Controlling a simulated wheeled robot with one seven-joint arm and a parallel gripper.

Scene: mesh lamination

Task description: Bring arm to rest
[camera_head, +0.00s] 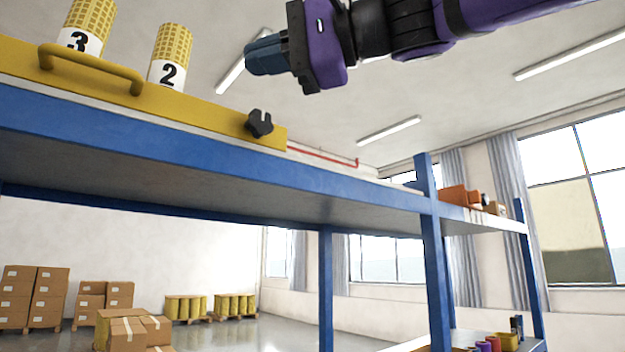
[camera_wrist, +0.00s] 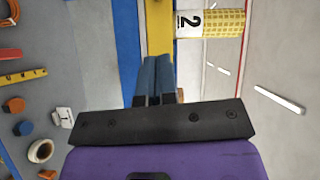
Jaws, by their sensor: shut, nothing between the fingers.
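My gripper (camera_head: 265,55) is in the air at the upper middle of the head view, to the right of the yellow mesh rolls and above the shelf. Its blue fingers are together and empty. In the wrist view, the closed fingers (camera_wrist: 155,75) point toward the blue shelf edge and the yellow bar. The arm reaches in from the upper right, its purple and black links roughly level. Part of the arm is cut off by the picture's edge.
A blue shelf (camera_head: 200,147) carries a yellow tray (camera_head: 190,112) with a handle, a black knob (camera_head: 260,123) and rolls labelled 3 (camera_head: 88,28) and 2 (camera_head: 170,58). Small items (camera_head: 455,195) sit on the right shelf. Boxes (camera_head: 35,295) stand on the floor behind.

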